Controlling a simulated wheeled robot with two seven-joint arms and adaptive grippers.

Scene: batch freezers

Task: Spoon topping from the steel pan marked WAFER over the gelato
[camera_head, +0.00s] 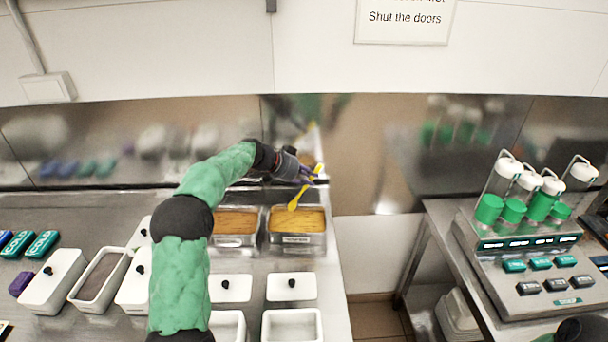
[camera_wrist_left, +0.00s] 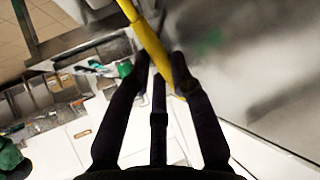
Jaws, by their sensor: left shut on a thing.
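My left gripper (camera_head: 308,174) is shut on a yellow spoon (camera_head: 296,199), held over the back right steel pan (camera_head: 298,241). The spoon hangs tilted, its bowl end low at the pan's golden-brown topping; I cannot tell whether it touches. A second steel pan (camera_head: 236,241) with similar topping stands to its left. The labels are too small to read, so I cannot tell which is WAFER. In the left wrist view the spoon's yellow handle (camera_wrist_left: 148,42) runs between the dark fingers (camera_wrist_left: 158,68). An open white tub (camera_head: 77,297) with grey-brown contents, possibly gelato, stands at left.
White lids with black knobs (camera_head: 292,287) lie on the counter near the pans. An empty-looking white tub (camera_head: 292,326) is in front. Teal packs (camera_head: 42,243) lie at far left. A gap separates the right counter, which holds a dispenser rack (camera_head: 515,240) with green-banded bottles.

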